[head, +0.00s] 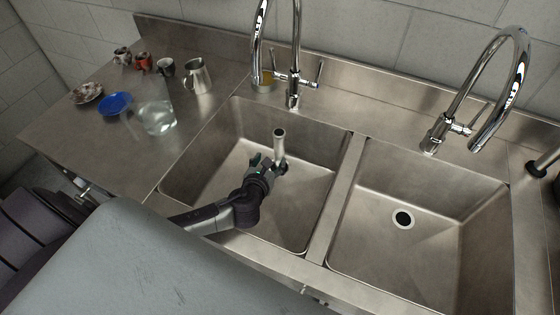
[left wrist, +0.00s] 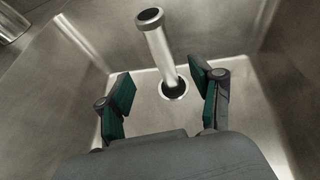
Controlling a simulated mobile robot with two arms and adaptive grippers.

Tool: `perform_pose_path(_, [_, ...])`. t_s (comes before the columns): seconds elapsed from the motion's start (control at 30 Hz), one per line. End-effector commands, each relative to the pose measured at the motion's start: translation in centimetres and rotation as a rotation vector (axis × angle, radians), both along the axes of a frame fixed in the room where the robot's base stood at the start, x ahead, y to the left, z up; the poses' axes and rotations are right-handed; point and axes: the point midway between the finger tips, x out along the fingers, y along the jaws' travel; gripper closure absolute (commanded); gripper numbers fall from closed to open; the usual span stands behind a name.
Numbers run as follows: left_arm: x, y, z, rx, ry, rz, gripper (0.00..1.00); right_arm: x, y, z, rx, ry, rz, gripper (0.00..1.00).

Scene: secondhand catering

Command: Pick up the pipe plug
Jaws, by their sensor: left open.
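The pipe plug (head: 279,144) is a pale metal tube standing upright in the left sink basin (head: 225,165). In the left wrist view the pipe plug (left wrist: 158,50) rises from the round drain (left wrist: 174,90), with its dark hollow top toward the camera. My left gripper (head: 268,163) reaches into the left basin, close to the tube. In the left wrist view my left gripper (left wrist: 162,92) is open, with one green-padded finger on each side of the tube's lower part in the picture. I cannot see either finger touching it. My right gripper is not in view.
The right basin (head: 370,240) is empty, with an open drain (head: 403,219). Two chrome taps (head: 293,85) (head: 440,130) stand behind the basins. On the left counter are a glass jug (head: 157,117), a steel pitcher (head: 198,77), a blue plate (head: 115,103) and several cups.

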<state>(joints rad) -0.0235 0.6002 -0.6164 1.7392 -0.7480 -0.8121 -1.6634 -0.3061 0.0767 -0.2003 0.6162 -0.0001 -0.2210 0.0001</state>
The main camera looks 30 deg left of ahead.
Motion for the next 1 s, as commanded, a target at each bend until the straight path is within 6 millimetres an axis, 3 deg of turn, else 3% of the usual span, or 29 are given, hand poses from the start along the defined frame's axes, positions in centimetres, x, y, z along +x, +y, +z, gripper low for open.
perform_pose_path(0.1, [2.4,0.5,-0.8,-0.002,-0.001,0.002,0.35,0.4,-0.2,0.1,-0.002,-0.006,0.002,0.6])
perform_pose_path(0.3, [5.2,1.1,-2.1,-0.001,-0.001,0.002,0.35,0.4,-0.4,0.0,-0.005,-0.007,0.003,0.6])
perform_pose_path(0.53, [6.6,1.4,-2.7,-0.001,0.0,0.002,0.35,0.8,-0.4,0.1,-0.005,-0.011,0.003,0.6])
perform_pose_path(0.8, [9.8,2.1,-4.2,-0.002,-0.001,0.002,0.35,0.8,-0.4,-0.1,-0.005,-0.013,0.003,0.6])
perform_pose_path(1.0, [10.5,2.3,-4.6,-0.003,0.001,0.0,0.35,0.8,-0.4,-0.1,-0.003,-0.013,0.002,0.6])
